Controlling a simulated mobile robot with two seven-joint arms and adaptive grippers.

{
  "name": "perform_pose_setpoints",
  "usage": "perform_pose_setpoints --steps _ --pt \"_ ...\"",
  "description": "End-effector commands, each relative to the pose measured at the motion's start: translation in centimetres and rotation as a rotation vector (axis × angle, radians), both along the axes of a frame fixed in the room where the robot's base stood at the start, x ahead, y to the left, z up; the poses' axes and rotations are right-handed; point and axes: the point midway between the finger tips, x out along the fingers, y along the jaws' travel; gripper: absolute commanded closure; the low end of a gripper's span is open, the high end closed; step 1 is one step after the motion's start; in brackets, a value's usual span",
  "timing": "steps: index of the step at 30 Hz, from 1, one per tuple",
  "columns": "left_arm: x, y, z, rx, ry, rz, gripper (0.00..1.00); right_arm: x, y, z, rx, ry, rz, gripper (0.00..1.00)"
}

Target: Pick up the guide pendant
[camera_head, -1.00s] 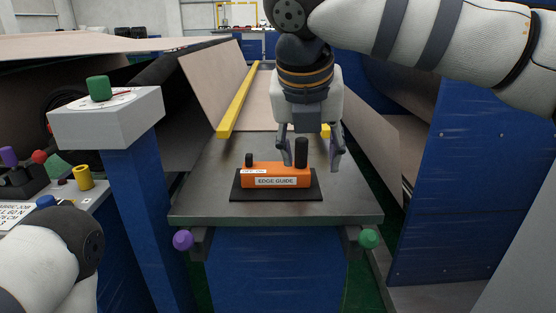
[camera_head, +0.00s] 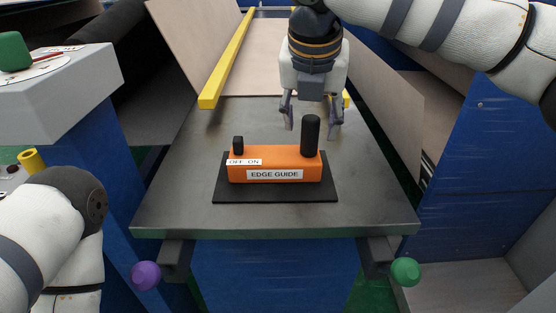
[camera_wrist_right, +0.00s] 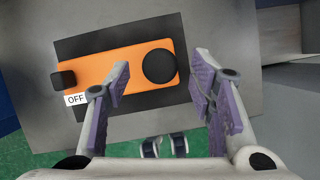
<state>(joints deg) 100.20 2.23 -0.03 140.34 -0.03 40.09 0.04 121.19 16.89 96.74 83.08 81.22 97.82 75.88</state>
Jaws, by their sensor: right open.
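The guide pendant (camera_head: 275,163) is an orange box labelled EDGE GUIDE, lying on a black mat (camera_head: 275,196) on the grey metal table. It has a short black knob at its left end, by an OFF ON label, and a tall black post (camera_head: 311,135) at its right end.
The grey table (camera_head: 370,205) is otherwise mostly clear. A yellow bar (camera_head: 228,60) runs back at the left. A purple knob (camera_head: 146,276) and a green knob (camera_head: 405,271) sit below the front corners. A grey pedestal box (camera_head: 60,88) stands at the left.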

Motion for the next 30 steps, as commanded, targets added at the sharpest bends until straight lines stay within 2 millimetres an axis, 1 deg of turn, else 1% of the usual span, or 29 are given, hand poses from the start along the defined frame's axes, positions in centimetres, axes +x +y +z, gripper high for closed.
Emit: perform_pose_setpoints --steps 1,3,6,11,12,14,15,17,18,28,30 --pt "-0.3 0.0 -0.3 0.001 0.011 0.0 0.6 0.4 -0.1 -1.3 0.0 0.008 0.001 0.51" --pt "-0.5 0.0 -0.5 0.0 0.016 0.0 0.6 0.7 -0.1 -2.1 0.001 0.006 0.001 0.51" --pt "-0.5 0.0 -0.5 0.0 0.017 -0.001 0.6 0.9 -0.2 -2.4 0.001 0.002 0.001 0.51" --pt "-0.4 0.0 -0.4 0.0 0.014 -0.001 0.6 0.9 -0.2 -2.2 0.0 -0.001 0.001 0.51" --pt "-0.4 0.0 -0.4 0.0 0.014 -0.001 0.6 0.9 -0.2 -2.2 -0.001 -0.001 0.001 0.6" --pt "-0.4 0.0 -0.4 0.0 0.014 -0.001 0.6 0.9 -0.2 -2.2 0.0 0.0 0.001 0.73" --pt "-0.4 0.0 -0.4 0.0 0.014 -0.001 0.6 0.9 -0.2 -2.2 0.0 0.0 0.001 0.82" --pt "-0.4 0.0 -0.4 0.0 0.014 -0.001 0.6 0.9 -0.2 -2.2 0.0 0.0 0.001 0.96" --pt "-0.4 0.0 -0.4 0.0 0.014 -0.001 0.6 0.9 -0.2 -2.2 0.0 0.0 0.001 1.0" --pt "-0.4 0.0 -0.4 0.0 0.014 -0.001 0.6 0.9 -0.2 -2.2 0.001 -0.001 0.0 1.0" --pt "-0.4 0.0 -0.4 0.0 0.013 -0.001 0.6 1.0 -0.2 -1.9 0.001 -0.002 0.0 1.0"
